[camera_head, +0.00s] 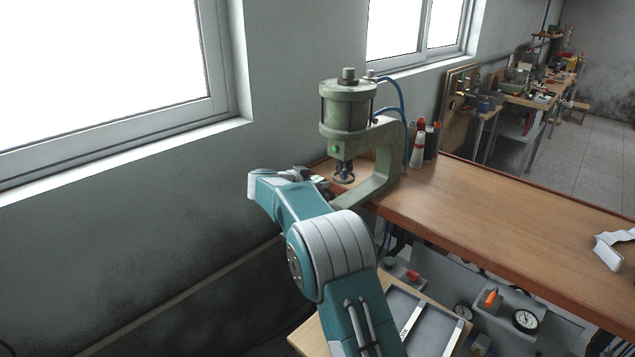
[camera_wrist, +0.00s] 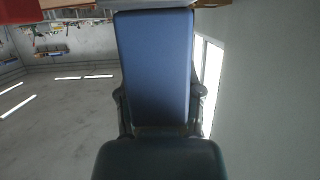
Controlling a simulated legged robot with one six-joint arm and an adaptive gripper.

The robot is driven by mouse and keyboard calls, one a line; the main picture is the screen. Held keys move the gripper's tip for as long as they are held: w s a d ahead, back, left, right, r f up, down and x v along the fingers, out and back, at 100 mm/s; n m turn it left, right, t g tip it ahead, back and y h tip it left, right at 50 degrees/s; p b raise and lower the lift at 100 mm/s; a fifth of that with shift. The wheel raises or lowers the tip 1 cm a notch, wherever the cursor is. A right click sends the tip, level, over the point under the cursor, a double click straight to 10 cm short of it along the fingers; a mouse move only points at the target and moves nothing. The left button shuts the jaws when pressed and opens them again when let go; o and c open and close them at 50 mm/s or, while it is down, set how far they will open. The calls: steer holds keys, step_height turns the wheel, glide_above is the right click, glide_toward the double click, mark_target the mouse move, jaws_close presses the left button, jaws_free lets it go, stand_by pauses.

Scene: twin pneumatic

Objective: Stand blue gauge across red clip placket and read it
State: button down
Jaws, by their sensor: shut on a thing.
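The blue gauge (camera_wrist: 158,62) is a flat blue rectangular block filling the middle of the wrist view. My gripper (camera_wrist: 160,94) is shut on it, with a dark finger along each side. The top end of the gauge in this view lies close against a pale grey edge (camera_wrist: 160,5); I cannot tell whether they touch. In the head view my arm reaches to the near left of the green press, and my fingers and the gauge are hidden there. I cannot make out the red clip placket in either view.
The green pneumatic press (camera_head: 348,110) stands at the left end of the wooden bench (camera_head: 480,205). Bottles (camera_head: 418,148) stand right of it. A white object (camera_head: 612,247) lies at the bench's right. A red surface (camera_wrist: 14,14) shows in the wrist view. The mid bench is clear.

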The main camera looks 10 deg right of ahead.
steer(key=shift+f, duration=0.3)
steer(key=shift+c, duration=0.8)
jaws_free()
